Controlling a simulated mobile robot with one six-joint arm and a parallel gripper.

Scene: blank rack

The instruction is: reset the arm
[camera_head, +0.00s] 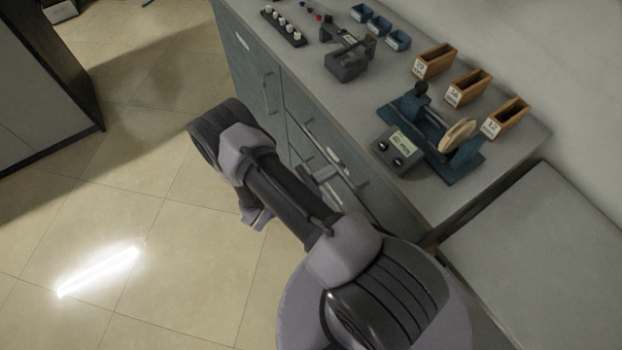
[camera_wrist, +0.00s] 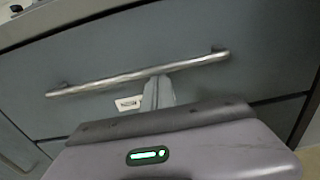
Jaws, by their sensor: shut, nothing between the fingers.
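My arm reaches up and left from the bottom of the head view and bends in front of the grey cabinet (camera_head: 345,215). My gripper (camera_wrist: 160,82) shows in the wrist view with its fingers together and nothing held. Its tips point at a grey drawer front (camera_wrist: 250,40) and overlap a long metal bar handle (camera_wrist: 100,84) in the picture. I cannot tell whether they touch it. In the head view my arm mostly hides the gripper.
The counter holds a blue device with a pale disc (camera_head: 457,135), several wooden bins (camera_head: 434,62), small blue bins (camera_head: 398,41) and a dark grey device (camera_head: 346,65). A lower grey surface (camera_head: 545,260) adjoins at right. Tiled floor (camera_head: 150,215) is clear at left.

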